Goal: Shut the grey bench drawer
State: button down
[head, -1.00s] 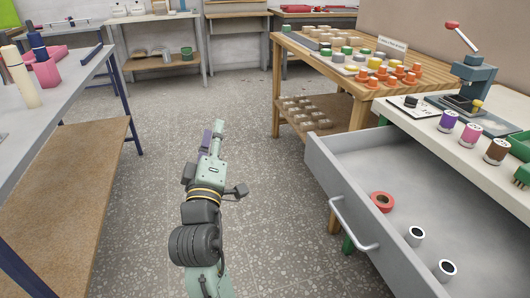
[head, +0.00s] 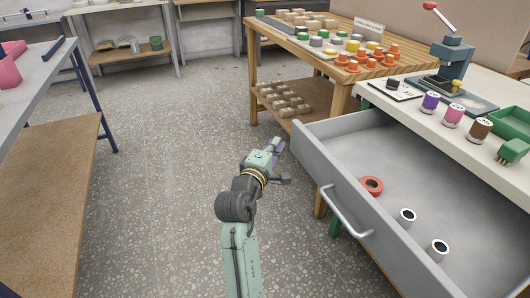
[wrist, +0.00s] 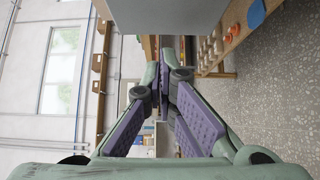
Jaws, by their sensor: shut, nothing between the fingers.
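The grey bench drawer (head: 312,165) stands pulled well out from under the white-topped bench (head: 400,92) at the right. Its bar handle (head: 347,212) is on the front face. Inside lie a red ring-shaped roll (head: 371,186) and two white rolls with dark centres (head: 407,217). My gripper (head: 278,147) is shut and empty, just left of the drawer's far front corner in the head view; I cannot tell whether it touches. In the wrist view my purple-padded fingers (wrist: 168,85) come together, with a grey panel, seemingly the drawer (wrist: 165,15), above them.
A wooden table (head: 300,50) with coloured pieces stands beyond the drawer, with a lower shelf (head: 285,105). On the bench are a lever press (head: 448,62) and several spools (head: 453,115). A left workbench (head: 40,70) borders the aisle. The speckled floor between is clear.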

jog(key=shift+w+d, duration=0.2)
jog(key=shift+d, duration=0.45)
jog(key=shift+w+d, duration=0.2)
jog(key=shift+d, duration=0.45)
jog(key=p, duration=0.7)
send_near(368, 116)
jog(key=a, duration=0.3)
jog(key=w+a, duration=0.1)
jog(key=a, duration=0.4)
jog(key=shift+w+a, duration=0.4)
jog(key=w+d, duration=0.1)
jog(key=d, duration=0.2)
jog(key=w+d+b, duration=0.1)
jog(key=d, duration=0.3)
jog(key=w+d, duration=0.2)
jog(key=d, duration=0.1)
jog(key=shift+d+f, duration=0.25)
jog(key=shift+d, duration=0.1)
jog(key=shift+w+d, duration=0.2)
jog(key=shift+d, duration=0.25)
jog(key=shift+r, duration=0.15)
jog(key=shift+d, duration=0.15)
